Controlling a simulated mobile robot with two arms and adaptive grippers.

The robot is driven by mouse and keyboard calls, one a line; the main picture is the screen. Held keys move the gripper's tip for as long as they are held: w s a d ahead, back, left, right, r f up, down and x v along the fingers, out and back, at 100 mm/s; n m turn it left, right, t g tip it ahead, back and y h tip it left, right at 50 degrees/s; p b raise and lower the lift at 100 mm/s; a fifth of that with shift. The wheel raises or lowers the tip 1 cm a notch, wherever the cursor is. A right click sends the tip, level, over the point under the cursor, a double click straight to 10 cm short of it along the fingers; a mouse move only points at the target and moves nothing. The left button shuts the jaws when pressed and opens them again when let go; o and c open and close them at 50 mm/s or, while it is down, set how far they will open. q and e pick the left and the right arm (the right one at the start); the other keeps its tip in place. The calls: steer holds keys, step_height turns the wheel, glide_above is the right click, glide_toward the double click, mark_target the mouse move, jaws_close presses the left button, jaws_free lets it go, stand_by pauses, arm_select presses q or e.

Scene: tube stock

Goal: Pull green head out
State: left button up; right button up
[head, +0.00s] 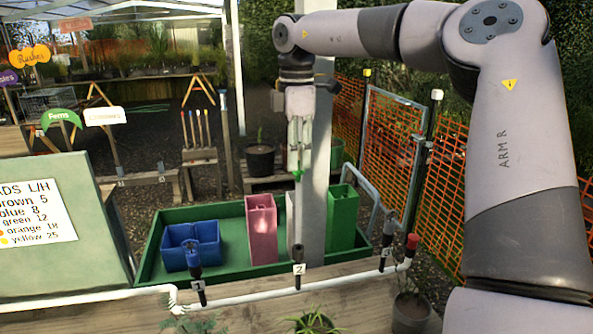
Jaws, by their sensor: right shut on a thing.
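My right gripper (298,168) hangs pointing down in front of the grey post, above the green tray. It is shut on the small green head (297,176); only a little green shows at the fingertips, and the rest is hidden. The gripper is clear above the white pipe (250,297) and its numbered risers. My left gripper is not in view.
A green tray (147,262) holds a blue bin (178,254), a pink bin (261,226) and a green bin (342,218). A board (36,212) with a colour list stands at left.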

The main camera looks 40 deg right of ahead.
steer(key=shift+r, duration=0.15)
steer(key=shift+r+p, duration=2.25)
steer(key=shift+r, duration=0.2)
